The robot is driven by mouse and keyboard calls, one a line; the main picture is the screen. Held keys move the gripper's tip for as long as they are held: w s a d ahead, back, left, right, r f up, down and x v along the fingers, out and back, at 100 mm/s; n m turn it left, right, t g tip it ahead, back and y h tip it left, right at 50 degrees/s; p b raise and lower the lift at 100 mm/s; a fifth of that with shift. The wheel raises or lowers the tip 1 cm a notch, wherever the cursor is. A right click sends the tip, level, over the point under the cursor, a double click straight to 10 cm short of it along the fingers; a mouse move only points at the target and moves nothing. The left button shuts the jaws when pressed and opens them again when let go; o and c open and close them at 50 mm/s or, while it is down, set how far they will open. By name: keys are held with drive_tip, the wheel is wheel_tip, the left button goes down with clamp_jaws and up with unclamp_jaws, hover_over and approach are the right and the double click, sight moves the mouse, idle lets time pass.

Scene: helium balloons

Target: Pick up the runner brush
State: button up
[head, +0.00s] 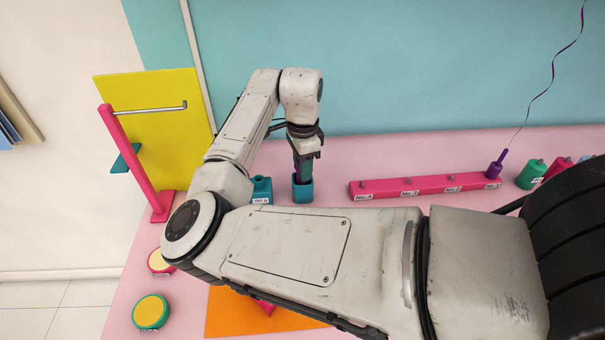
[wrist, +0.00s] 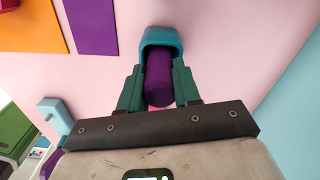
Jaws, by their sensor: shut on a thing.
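The runner brush shows as a purple round handle (wrist: 158,80) in the wrist view. Its far end is hidden inside a teal cup (wrist: 160,35), so I cannot see the bristles. My gripper (wrist: 158,70) has its two green fingers shut on the handle, one on each side, close to the cup's rim. In the head view my gripper (head: 307,153) points down over the teal cup (head: 303,189), which stands on the pink table. Only a narrow strip of purple shows there beside the fingers.
A pink rail (head: 425,187) with labels lies to the right, with a purple bottle-shaped weight (head: 497,163) and ribbon. A pink stand (head: 135,160) and yellow panel (head: 160,125) rise at left.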

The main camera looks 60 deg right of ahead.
wheel_tip(320, 180, up, 10)
drive_tip(key=shift+r+b, duration=0.1)
drive_tip(key=shift+b, duration=0.6)
drive_tip(key=o, duration=0.4)
clamp_jaws()
drive_tip(key=shift+a, duration=0.1)
